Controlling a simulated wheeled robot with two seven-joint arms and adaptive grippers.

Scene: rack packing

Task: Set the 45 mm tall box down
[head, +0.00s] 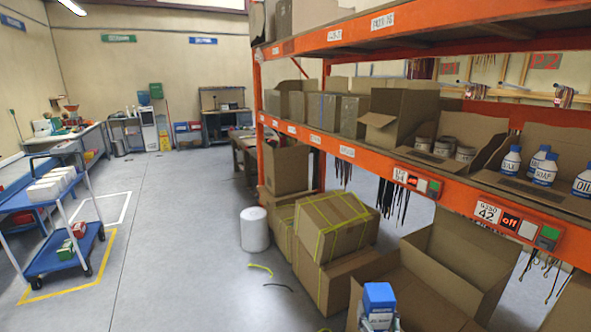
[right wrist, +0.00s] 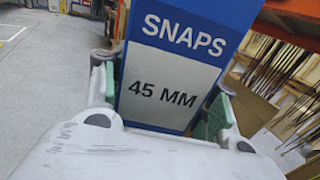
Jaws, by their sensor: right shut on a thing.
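The box (right wrist: 165,85) is blue and white and reads "SNAPS" and "45 MM" in the right wrist view. In the head view the box (head: 379,297) shows its blue top near the bottom edge. My right gripper (right wrist: 160,105) is shut on it, with a green-padded finger on each side. The box is held up in front of an open cardboard box at the foot of the rack; what lies under it is hidden. My left gripper is not in view.
The orange rack (head: 350,152) stands on the right, its shelf holding cartons, cans and bottles. An open cardboard box (head: 462,238) is below it. Strapped cartons (head: 335,222) and a white cylinder (head: 254,229) stand on the floor.

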